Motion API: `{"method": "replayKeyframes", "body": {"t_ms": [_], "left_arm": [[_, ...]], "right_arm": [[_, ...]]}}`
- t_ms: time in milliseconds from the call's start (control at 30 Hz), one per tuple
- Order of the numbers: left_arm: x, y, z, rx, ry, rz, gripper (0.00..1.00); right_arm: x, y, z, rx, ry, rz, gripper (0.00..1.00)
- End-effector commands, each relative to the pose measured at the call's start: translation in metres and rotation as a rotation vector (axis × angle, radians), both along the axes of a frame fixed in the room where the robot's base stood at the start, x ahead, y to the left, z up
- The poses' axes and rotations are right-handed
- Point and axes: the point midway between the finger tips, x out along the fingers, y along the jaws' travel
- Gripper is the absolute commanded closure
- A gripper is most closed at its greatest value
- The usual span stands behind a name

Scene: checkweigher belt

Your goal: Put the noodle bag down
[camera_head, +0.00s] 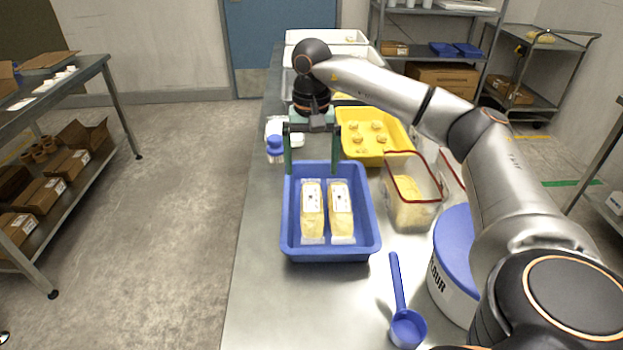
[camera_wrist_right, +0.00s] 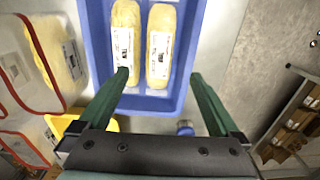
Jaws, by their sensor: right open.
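Two yellow noodle bags with white labels lie side by side in a blue tray (camera_head: 329,255) on the steel table. The left noodle bag (camera_head: 312,222) and the right noodle bag (camera_head: 342,222) both lie lengthwise, apart from each other. My right gripper (camera_head: 311,165) is open and empty, over the far edge of the tray. In the right wrist view its green fingers (camera_wrist_right: 164,80) are spread wide, with the bags (camera_wrist_right: 158,48) beyond them, and the tray wall (camera_wrist_right: 97,40) shows too. My left gripper is not in view.
A yellow tray (camera_head: 372,150) with several noodle portions and clear red-rimmed containers (camera_head: 410,205) stand right of the blue tray. A blue-capped bottle (camera_head: 275,150) stands left of the gripper. A blue scoop (camera_head: 405,325) and a flour tub (camera_head: 455,280) are nearer. The table's front left is bare.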

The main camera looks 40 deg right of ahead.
Motion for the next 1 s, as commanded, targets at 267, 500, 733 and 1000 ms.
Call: {"method": "replayKeyframes", "body": {"t_ms": [267,500,733,1000], "left_arm": [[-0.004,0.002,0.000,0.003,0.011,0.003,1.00],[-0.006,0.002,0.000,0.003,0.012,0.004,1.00],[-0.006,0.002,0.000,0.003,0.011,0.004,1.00],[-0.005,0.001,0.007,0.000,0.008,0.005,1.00]], "right_arm": [[0.001,0.000,0.055,0.000,-0.001,0.001,0.01],[0.000,0.000,0.070,-0.001,0.001,0.001,0.01],[0.000,0.000,0.070,0.000,0.001,0.001,0.01],[0.020,0.061,0.048,0.148,-0.058,0.019,0.01]]}}
